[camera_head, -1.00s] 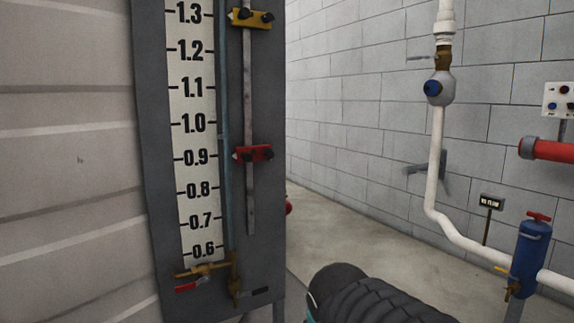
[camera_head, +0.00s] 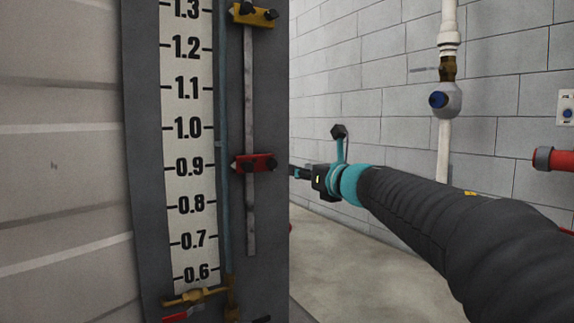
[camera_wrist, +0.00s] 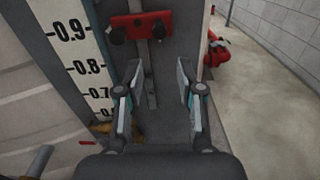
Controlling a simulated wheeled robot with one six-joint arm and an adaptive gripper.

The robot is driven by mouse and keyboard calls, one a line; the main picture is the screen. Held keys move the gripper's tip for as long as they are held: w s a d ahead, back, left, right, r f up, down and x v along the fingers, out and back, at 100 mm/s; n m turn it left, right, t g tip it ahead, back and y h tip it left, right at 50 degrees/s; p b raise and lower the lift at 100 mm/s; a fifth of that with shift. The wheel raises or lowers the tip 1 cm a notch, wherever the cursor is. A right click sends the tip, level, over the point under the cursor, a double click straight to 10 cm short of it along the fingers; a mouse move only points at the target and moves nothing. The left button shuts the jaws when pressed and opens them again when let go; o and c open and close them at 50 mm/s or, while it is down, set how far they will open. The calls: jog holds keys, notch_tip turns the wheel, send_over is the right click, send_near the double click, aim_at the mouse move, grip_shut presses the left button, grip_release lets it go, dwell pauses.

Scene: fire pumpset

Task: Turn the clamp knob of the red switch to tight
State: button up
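The red switch (camera_head: 254,163) is clamped on a vertical grey rod near the 0.9 mark of the scale. It carries dark knobs on its front; I cannot tell how tight they are.
A white scale board (camera_head: 189,128) stands left of the rod on a grey panel. A yellow switch (camera_head: 254,14) sits higher on the rod. Brass valve fittings (camera_head: 197,297) are at the panel's bottom. A white pipe (camera_head: 444,150) runs along the block wall.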

aim_at(274, 163)
jog(key=x, duration=1.4)
grip_shut()
